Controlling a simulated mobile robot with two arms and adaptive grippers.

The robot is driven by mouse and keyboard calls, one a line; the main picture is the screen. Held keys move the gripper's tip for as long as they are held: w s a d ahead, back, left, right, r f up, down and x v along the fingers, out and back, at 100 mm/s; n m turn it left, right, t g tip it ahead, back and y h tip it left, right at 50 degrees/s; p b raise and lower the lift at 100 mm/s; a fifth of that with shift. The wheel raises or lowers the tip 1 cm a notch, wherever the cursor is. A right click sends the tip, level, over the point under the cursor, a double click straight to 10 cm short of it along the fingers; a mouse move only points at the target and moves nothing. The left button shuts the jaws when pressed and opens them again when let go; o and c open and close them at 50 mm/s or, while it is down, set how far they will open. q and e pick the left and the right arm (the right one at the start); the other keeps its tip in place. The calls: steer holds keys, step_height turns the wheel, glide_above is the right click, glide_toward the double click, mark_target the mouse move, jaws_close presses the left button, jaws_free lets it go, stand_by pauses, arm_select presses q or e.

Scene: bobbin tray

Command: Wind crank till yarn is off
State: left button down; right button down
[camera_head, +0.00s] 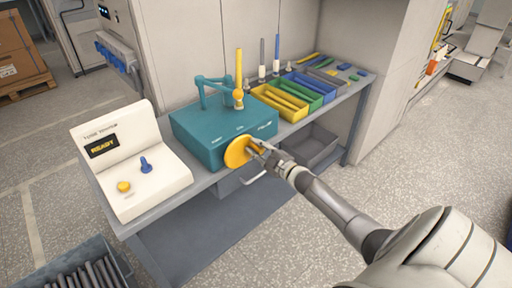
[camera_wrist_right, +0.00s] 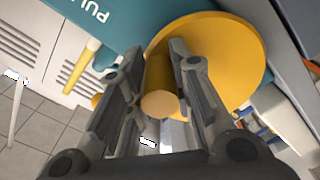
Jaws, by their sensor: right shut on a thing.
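The teal winder (camera_head: 205,135) stands on the bench, with a round yellow crank disc (camera_head: 238,151) on its front. The disc fills the upper right of the right wrist view (camera_wrist_right: 225,50). My right gripper (camera_head: 258,148) is at the disc, its fingers either side of the yellow crank handle (camera_wrist_right: 160,88), shut on it. A tall yellow spindle or tube (camera_head: 239,72) stands upright on top of the winder beside a teal bracket arm (camera_head: 200,92). I cannot tell whether yarn is on it. My left gripper is not in view.
A cream control box (camera_head: 140,185) on the left reads READY and carries a yellow button (camera_head: 124,186) and blue lever (camera_head: 146,165). Yellow (camera_head: 270,114), green and blue trays stand right of the winder. A grey bin (camera_head: 75,270) of dark rods is at lower left.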

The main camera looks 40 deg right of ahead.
steer(key=shift+d+f+m, duration=0.15)
steer(key=shift+f+m, duration=0.1)
steer(key=shift+m, duration=0.45)
steer(key=c, duration=1.3)
jaws_free()
steer(key=shift+f, duration=0.15)
steer(key=shift+o, duration=0.2)
steer(key=s, duration=1.2)
steer(key=shift+d, duration=0.45)
